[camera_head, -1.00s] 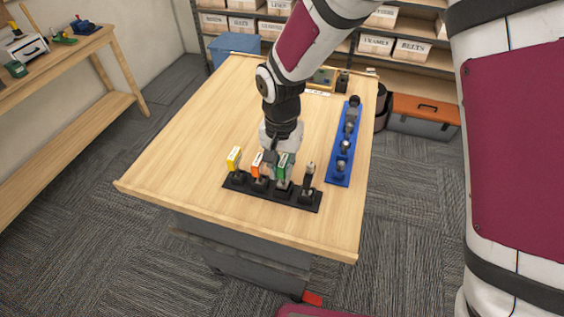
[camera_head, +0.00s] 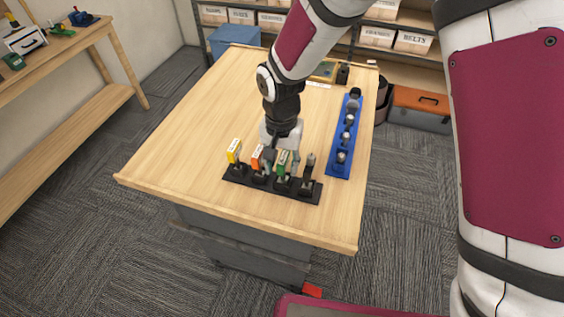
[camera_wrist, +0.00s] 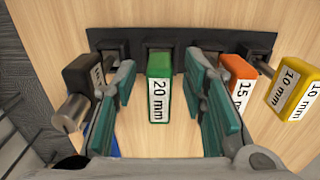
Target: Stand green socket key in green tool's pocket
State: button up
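The green socket key (camera_head: 283,160), labelled "20 mm" in the wrist view (camera_wrist: 159,85), stands handle-up at the black holder (camera_head: 272,189). Its lower end is hidden in the head view, and I cannot tell how deep it sits in its pocket. The holder also shows in the wrist view (camera_wrist: 218,42). My gripper (camera_wrist: 160,112) is open, with one teal finger on each side of the green handle and visible gaps to it. In the head view my gripper (camera_head: 282,152) is just behind the handle.
An orange key (camera_head: 257,158) and a yellow key (camera_head: 234,151) stand left of the green one; a black key (camera_head: 308,167) stands right. A blue rail (camera_head: 337,168) with several metal sockets lies farther right. The left of the table (camera_head: 180,140) is clear.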

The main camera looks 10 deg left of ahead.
notch_tip(320, 180, up, 12)
dwell(0.7)
jog(key=s+d+r+t+b, duration=0.1)
jog(key=s+d+r+t, duration=0.2)
jog(key=d+r, duration=1.1)
jog(key=s+d+n+t+b, duration=0.1)
jog(key=s+d+t, duration=0.1)
jog(key=s+d, duration=0.8)
jog(key=d, duration=0.2)
jog(key=shift+s+d+n+t, duration=0.3)
jog(key=shift+d, duration=0.05)
jog(key=shift+c, duration=0.8)
jog(key=shift+s, duration=0.1)
